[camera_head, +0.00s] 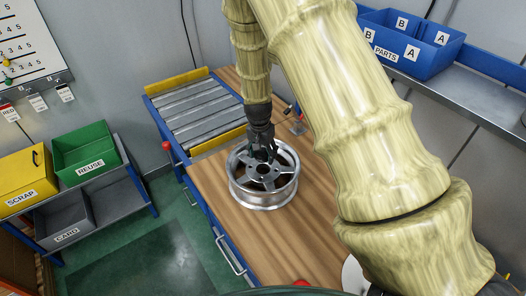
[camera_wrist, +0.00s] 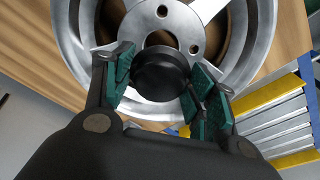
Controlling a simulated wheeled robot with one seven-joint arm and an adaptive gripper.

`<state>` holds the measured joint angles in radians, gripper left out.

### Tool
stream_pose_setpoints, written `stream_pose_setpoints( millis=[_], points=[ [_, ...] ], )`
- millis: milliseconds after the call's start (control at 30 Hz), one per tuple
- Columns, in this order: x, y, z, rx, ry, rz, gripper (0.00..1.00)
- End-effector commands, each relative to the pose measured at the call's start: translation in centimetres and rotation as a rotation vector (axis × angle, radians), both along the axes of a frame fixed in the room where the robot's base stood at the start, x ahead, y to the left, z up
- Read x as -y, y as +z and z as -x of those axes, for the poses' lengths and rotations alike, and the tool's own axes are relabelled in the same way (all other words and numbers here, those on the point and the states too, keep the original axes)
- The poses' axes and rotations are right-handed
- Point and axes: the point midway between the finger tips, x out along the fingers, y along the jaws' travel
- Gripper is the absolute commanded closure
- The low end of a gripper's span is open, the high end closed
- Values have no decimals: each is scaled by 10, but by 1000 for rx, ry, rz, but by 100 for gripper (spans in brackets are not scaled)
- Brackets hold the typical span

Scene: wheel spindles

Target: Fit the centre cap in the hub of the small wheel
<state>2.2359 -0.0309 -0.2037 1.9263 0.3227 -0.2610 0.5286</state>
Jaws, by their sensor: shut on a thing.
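A silver spoked wheel (camera_head: 284,190) lies flat on the wooden bench. In the wrist view its rim and hub face (camera_wrist: 183,22) show behind my gripper, with bolt holes around the centre. My gripper (camera_head: 262,152) is over the hub side of the wheel, pointing down. In the wrist view my gripper (camera_wrist: 160,82) has its green pads shut on a round black centre cap (camera_wrist: 160,72). The cap overlaps the hub centre in that view, partly hiding the hub bore. I cannot tell whether the cap touches the hub.
The wooden bench (camera_head: 230,215) has bare room in front of the wheel. A roller conveyor (camera_head: 195,108) with yellow side rails adjoins its far end. A blue parts bin (camera_head: 405,45) stands on a shelf at right. Green (camera_head: 85,150) and yellow (camera_head: 25,178) bins stand at left.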

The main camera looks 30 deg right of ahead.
Motion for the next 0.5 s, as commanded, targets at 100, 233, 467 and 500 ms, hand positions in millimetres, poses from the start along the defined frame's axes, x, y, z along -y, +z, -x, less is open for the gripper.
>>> stream_pose_setpoints(
  millis=[100, 233, 467, 500],
  points=[
    [0, -6, 0, 0, 0, 0, 60],
    [0, -11, 0, 0, 0, 0, 60],
    [0, -19, 0, 0, 0, 0, 60],
    [0, -21, 0, 0, 0, 0, 60]
  ],
)
